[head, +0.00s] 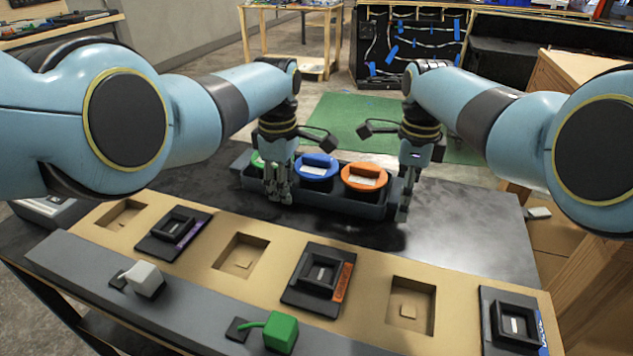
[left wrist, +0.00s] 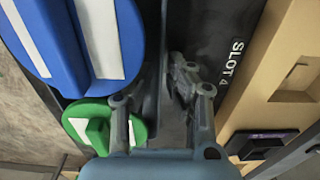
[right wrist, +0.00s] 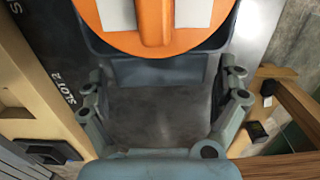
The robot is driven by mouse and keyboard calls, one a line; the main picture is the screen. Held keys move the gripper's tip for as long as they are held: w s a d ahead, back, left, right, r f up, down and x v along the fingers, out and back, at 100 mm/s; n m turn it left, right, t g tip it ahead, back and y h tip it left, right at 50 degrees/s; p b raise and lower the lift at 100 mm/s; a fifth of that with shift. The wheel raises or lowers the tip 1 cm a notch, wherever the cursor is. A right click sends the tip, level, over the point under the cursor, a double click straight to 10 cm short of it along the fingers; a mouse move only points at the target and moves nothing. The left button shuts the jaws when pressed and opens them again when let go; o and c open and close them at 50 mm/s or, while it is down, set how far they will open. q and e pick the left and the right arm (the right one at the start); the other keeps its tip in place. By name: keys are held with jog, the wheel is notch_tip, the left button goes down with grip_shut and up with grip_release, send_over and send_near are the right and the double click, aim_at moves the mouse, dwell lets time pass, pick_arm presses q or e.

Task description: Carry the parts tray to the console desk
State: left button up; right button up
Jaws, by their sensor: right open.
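The parts tray (head: 345,205) is a long dark grey bin standing on the dark desk top. It holds a green part (head: 257,160), a blue part (head: 316,167) and an orange part (head: 364,177). My left gripper (head: 277,193) is low at the tray's near wall, by the green and blue parts. In the left wrist view its fingers (left wrist: 163,100) stand either side of the wall, fairly close together; contact is unclear. My right gripper (head: 404,208) is open at the tray's right end. In the right wrist view its fingers (right wrist: 166,95) are wide apart near the end wall (right wrist: 155,70).
A tan panel (head: 190,245) with square recesses and black sockets runs along the front. A grey strip before it carries a white block (head: 146,280) and a green block (head: 281,331). Bare desk lies right of the tray. A green mat (head: 345,118) lies on the floor behind.

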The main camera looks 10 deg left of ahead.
pick_arm(q)
jog(key=shift+f, duration=0.1)
grip_shut()
pick_arm(e)
jog(key=c, duration=1.4)
jog(key=shift+o, duration=0.2)
